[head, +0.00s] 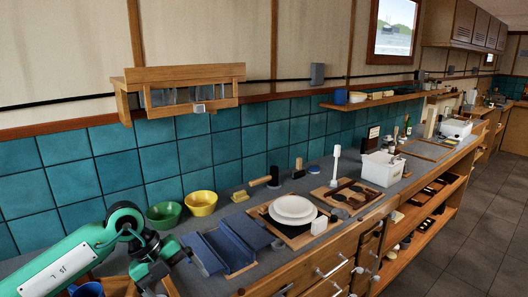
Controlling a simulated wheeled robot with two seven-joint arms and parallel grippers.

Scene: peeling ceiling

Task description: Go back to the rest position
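My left arm, pale green with dark joints, comes in from the lower left over the counter. My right arm and gripper are not in view.
A wooden wall shelf (185,75) hangs above. Open floor (465,225) lies at the right.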

